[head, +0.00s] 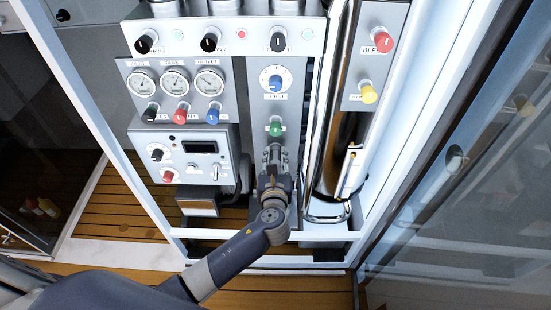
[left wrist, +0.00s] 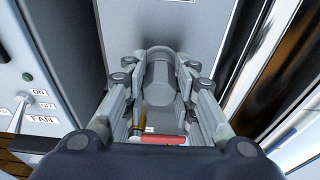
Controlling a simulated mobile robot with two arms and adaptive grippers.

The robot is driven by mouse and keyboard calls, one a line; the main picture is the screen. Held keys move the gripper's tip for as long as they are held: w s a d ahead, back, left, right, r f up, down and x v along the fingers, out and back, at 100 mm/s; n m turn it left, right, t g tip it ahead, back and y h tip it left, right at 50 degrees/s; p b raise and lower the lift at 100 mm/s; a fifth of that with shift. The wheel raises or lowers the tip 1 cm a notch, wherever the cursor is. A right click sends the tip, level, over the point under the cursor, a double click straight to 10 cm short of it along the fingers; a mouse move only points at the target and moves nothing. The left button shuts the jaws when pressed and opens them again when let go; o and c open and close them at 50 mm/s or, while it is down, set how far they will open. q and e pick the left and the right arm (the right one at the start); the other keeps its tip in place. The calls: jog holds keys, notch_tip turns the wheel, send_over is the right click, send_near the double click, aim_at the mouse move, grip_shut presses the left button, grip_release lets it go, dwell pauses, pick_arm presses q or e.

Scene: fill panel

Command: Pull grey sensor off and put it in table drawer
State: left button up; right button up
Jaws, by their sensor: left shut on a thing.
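My left gripper (head: 274,158) reaches up to the lower middle of the panel (head: 256,108), just below a green knob. In the left wrist view its two fingers (left wrist: 158,75) are closed on the sides of a grey cylindrical body, the grey sensor (left wrist: 160,88). A red part and a brass-coloured part show at its near end. The sensor stands in front of the grey panel face; whether it is still attached cannot be told. In the head view the gripper mostly hides it. The table drawer and my right gripper are not in view.
Gauges (head: 175,82) and coloured knobs sit left of and above the gripper. A control box (head: 190,155) with switches is close on its left, a shiny metal cylinder (head: 328,150) on its right. White frame posts and a glass door (head: 455,160) bound the right side.

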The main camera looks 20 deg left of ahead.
pick_arm(q)
jog(key=shift+s, duration=0.15)
jog(key=shift+f+p+v, duration=0.2)
jog(key=shift+p+v, duration=0.25)
jog(key=shift+v, duration=0.7)
jog(key=shift+f+p+v, duration=0.25)
jog(key=shift+p+v, duration=0.2)
jog(key=shift+v, duration=0.75)
jog(key=shift+s, duration=0.2)
